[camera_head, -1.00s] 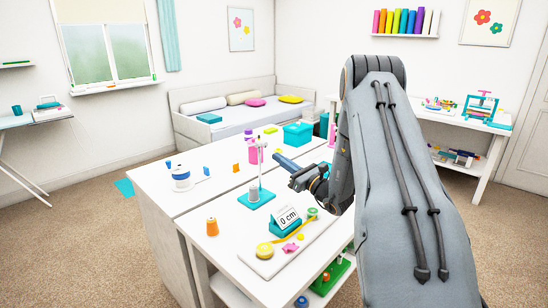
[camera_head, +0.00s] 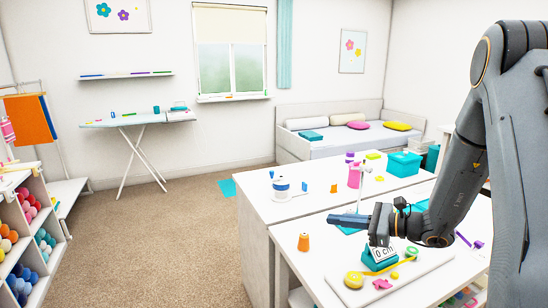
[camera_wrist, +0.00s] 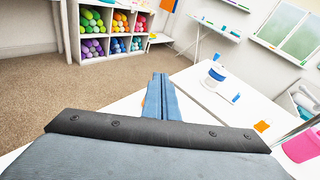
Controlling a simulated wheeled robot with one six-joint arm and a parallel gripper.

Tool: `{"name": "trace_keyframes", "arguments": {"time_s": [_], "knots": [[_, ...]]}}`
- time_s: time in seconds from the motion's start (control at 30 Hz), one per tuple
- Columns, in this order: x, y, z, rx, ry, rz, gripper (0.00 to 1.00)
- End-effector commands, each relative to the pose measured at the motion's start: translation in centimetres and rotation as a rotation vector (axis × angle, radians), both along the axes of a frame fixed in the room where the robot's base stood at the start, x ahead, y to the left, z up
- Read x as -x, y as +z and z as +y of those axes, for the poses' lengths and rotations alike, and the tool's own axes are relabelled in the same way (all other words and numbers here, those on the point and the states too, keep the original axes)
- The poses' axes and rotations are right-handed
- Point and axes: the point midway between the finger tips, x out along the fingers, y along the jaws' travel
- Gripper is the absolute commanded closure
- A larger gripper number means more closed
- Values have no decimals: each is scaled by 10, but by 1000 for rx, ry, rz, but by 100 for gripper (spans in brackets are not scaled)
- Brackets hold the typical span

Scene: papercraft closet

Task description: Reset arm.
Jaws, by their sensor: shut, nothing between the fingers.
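My gripper (camera_head: 350,220) is at the end of my bent arm, held above the white worktable (camera_head: 258,220) on the right of the head view. Its fingers are together with nothing between them and point left. In the wrist view my gripper (camera_wrist: 161,80) also shows as two closed blue-grey fingers in the middle. Behind it the head view shows a thin white stand, partly covered by my gripper.
A yarn shelf (camera_head: 30,235) is at left.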

Motion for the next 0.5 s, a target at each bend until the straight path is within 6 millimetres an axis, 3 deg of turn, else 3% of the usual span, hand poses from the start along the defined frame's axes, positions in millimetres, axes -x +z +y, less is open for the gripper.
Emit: {"name": "trace_keyframes", "arguments": {"time_s": [0.03, 0.1, 0.2, 0.33, 0.5], "knots": [[25, 0, 24, 87, 104, 8, 100], [63, -8, 48, 218, 251, 15, 100], [119, -19, 66, 411, 462, -1, 100], [182, -30, 67, 668, 730, -67, 100], [238, -35, 41, 1001, 1067, -235, 100]]}}
